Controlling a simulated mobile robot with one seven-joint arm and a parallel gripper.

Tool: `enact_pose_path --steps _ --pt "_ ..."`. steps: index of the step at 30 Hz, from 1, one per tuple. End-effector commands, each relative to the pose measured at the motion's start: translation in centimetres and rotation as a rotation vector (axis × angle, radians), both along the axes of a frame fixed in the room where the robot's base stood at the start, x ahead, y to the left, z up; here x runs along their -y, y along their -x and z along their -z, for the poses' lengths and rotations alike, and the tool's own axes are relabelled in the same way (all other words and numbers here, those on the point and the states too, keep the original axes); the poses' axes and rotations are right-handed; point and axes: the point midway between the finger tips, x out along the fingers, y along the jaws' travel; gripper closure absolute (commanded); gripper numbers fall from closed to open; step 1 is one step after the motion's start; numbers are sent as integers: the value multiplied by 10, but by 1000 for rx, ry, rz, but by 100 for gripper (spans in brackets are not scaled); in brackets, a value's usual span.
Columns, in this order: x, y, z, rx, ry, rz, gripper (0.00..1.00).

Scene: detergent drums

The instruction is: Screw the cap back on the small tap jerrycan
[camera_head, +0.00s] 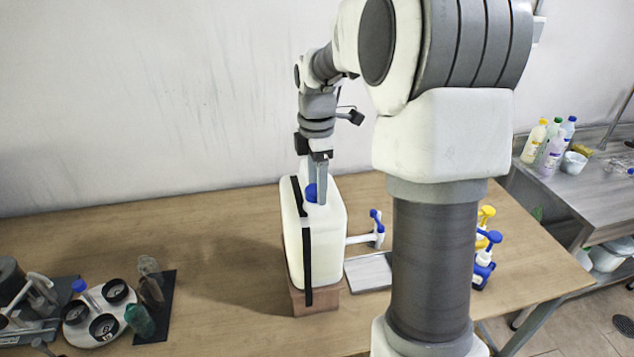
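The jerrycan (326,241) is a white, box-shaped can with a tap (375,232) with blue parts on its right side. It stands upright on a small brown block on the table. The blue cap (310,193) shows at the top of the can, around its opening. My gripper (319,196) points down at the top of the can, with its fingers right at the cap. The fingers partly cover the cap and the opening. I cannot tell whether they grip the cap, or whether the cap sits on the neck.
A black strap (306,255) runs down the can. A grey tray (369,271) lies below the tap. Pump bottles (484,262) stand behind my arm at the right. Several items, including a round white holder (98,318), stand at the left. The table between is clear.

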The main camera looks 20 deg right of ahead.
Motion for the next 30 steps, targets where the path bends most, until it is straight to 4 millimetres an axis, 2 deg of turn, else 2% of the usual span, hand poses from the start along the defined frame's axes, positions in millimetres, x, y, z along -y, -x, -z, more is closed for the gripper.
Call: enact_pose_path --steps 4,15,23,24,26,30 --pt "0 0 0 0 0 -62 29" --pt "0 -2 0 0 0 -461 29" --pt "0 -2 0 0 0 -500 29" --pt "0 -2 0 0 0 -500 31" --pt "0 -2 0 0 0 -499 41" --pt "0 -2 0 0 0 -498 67"
